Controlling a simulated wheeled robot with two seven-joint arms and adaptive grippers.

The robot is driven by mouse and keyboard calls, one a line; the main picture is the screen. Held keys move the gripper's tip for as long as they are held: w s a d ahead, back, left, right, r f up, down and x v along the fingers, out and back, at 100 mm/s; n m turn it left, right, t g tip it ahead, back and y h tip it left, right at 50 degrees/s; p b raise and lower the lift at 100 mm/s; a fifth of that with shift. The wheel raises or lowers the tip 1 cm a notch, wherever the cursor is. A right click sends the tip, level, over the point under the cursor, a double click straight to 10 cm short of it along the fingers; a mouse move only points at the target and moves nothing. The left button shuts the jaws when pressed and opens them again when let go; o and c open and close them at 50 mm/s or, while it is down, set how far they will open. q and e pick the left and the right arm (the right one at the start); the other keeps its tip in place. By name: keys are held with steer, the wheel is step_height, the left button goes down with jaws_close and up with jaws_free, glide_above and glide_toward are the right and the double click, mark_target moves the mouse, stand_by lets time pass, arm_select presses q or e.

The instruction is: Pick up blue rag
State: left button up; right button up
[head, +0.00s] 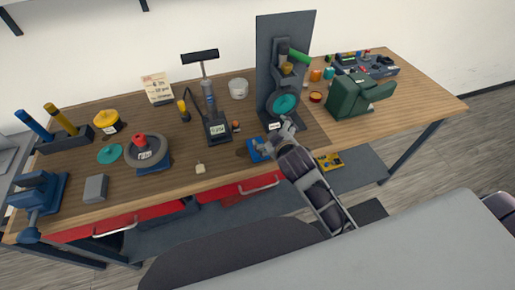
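A small blue, cloth-like item (259,149), which looks like the blue rag, lies near the front edge of the workbench (225,172). One of my arms reaches up from the lower right, and I take it as my right. Its gripper (279,134) is just right of the blue item and in front of the dark upright panel. The gripper partly covers the bench there. I cannot tell if it touches the blue item or how far its fingers are apart. My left gripper is not in view.
A dark panel with a wheel (284,104) stands behind the gripper. A black gauge (217,129) is to the left, a green vise-like tool (358,95) to the right. A red drawer (245,189) sits under the front edge. The bench front around a small beige block (200,168) is mostly clear.

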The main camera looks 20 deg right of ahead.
steer(key=w+a+r+n+t+y, duration=0.35)
steer(key=a+r+n, duration=0.25)
steer(key=r, duration=0.5)
steer(key=w+a+r+n+t+y, duration=0.2)
steer(key=a+r+n+t+y, duration=0.3)
steer(key=r, duration=0.5)
steer(key=s+a+r+n+g+y, duration=0.2)
steer(key=s+a+n+g+y, duration=0.35)
steer(key=a+n+g, duration=0.55)
steer(key=s+a+r+n+g+y, duration=0.1)
steer(key=s+a+n+g+y, duration=0.45)
steer(key=n, duration=1.05)
steer(key=w+d+f+n+g+h, duration=0.1)
steer(key=d+f+n+g+h, duration=0.15)
steer(key=f+n+h, duration=0.4)
steer(key=d+f+n+g+h, duration=0.1)
steer(key=f+n+g+h, duration=0.15)
steer(key=f, duration=0.65)
steer(key=w+d+f+h, duration=0.1)
steer(key=w+d+h, duration=0.2)
steer(key=d, duration=0.6)
steer(key=w+d+f+n+h, duration=0.1)
steer(key=w+d+h, duration=0.3)
steer(key=d+h, duration=0.3)
steer(key=d, duration=0.3)
steer(key=shift+d+f, duration=0.15)
steer(key=shift+d, duration=0.15)
